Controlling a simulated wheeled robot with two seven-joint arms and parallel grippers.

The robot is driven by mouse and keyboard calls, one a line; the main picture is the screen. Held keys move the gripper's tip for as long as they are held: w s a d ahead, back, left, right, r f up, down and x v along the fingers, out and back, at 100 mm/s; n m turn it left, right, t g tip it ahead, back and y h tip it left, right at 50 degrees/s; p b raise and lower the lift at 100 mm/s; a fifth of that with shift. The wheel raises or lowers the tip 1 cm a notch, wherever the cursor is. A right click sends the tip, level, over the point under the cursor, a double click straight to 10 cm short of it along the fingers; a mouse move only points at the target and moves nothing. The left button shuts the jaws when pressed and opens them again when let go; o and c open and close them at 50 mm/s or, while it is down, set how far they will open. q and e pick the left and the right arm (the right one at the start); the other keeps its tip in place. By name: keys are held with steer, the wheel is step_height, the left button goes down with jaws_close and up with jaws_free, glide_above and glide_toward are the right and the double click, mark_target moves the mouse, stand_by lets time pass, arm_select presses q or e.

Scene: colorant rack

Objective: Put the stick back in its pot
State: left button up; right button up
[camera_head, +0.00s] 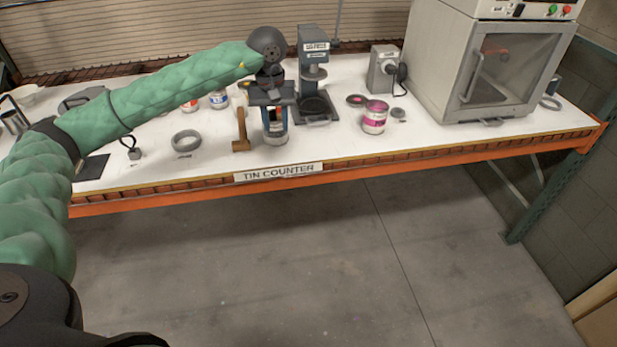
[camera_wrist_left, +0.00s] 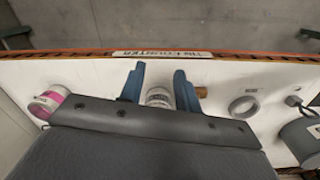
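My left gripper (camera_head: 275,118) points down over a small tin (camera_head: 275,138) near the front edge of the white counter. In the left wrist view its two blue fingers (camera_wrist_left: 159,88) are apart. The tin's pale top (camera_wrist_left: 159,98) shows between them, with gaps at the sides. I cannot tell how far down the fingers reach around it. A brown wooden upright piece (camera_head: 241,132) stands just left of the tin; it also shows in the left wrist view (camera_wrist_left: 201,92). I cannot make out a separate stick, nor tell which vessel is its pot. My right gripper is not in view.
A pink-labelled tin (camera_head: 375,118) stands to the right, a grey ring (camera_head: 186,141) to the left. A dark press stand (camera_head: 314,85) is behind. A large grey cabinet (camera_head: 485,70) fills the right end. The counter's orange front edge (camera_head: 340,168) is close.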

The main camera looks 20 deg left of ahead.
arm_select(q)
steer(key=s+d+f+m+g+b, duration=0.1)
steer(key=d+f+b, duration=0.6)
steer(key=f, duration=0.7)
steer(key=shift+s+d+m+y, duration=0.15)
steer(key=shift+d+m+y, duration=0.25)
steer(key=shift+d+m, duration=0.65)
steer(key=shift+d+n, duration=0.2)
steer(key=shift+n, duration=0.05)
